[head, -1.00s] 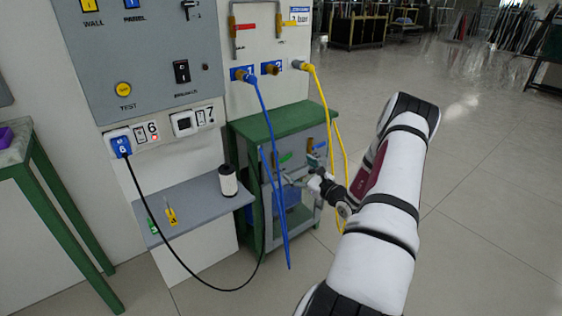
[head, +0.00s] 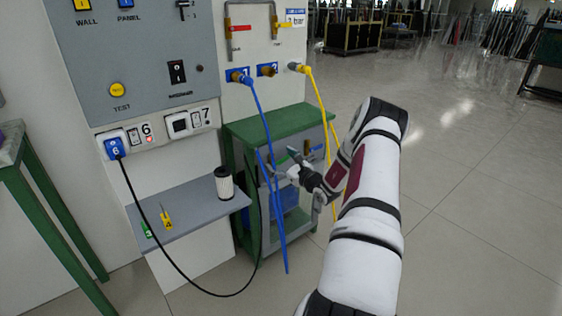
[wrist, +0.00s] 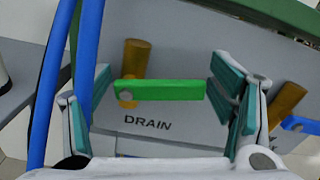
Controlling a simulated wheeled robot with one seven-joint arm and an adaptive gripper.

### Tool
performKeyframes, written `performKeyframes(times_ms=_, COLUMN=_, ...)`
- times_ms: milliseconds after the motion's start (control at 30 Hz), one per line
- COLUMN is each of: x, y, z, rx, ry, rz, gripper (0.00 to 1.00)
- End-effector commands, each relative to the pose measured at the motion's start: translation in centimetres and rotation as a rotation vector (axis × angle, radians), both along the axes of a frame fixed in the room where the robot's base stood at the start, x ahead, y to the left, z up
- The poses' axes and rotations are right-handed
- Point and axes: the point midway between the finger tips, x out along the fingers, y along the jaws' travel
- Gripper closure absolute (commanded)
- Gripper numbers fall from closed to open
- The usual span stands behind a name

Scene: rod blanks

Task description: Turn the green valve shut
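The green valve handle (wrist: 165,90) lies level in the wrist view, across a short upright brass pipe (wrist: 136,58). The word DRAIN is printed below it on the grey panel. My gripper (head: 282,163) is open, with its teal-padded fingers spread to the left and right of the handle in the wrist view. A gap shows between the handle and each finger, and nothing is held. In the head view my gripper is in front of the green-topped cabinet (head: 270,123) and mostly hides the handle.
A blue hose (head: 262,115) hangs close by my gripper; in the wrist view it passes by the left finger. A yellow hose (head: 321,95) hangs to the right. A blue handle (wrist: 298,124) sits right of the right finger. A grey shelf (head: 190,212) holds a white spool (head: 224,184).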

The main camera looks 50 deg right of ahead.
Motion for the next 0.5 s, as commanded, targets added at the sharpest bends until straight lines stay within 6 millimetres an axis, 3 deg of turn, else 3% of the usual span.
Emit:
performKeyframes(times_ms=33, x=-0.01, y=0.00, z=-0.01, rx=0.000, ry=0.000, rz=0.000, gripper=0.42)
performKeyframes(times_ms=133, x=-0.01, y=0.01, z=-0.01, rx=0.000, ry=0.000, rz=0.000, gripper=0.64)
performKeyframes(times_ms=333, x=-0.04, y=-0.03, z=-0.08, rx=0.026, ry=-0.006, rz=0.000, gripper=0.66)
performKeyframes(times_ms=500, x=-0.11, y=-0.19, z=-0.46, rx=0.161, ry=-0.038, rz=-0.002, gripper=0.66)
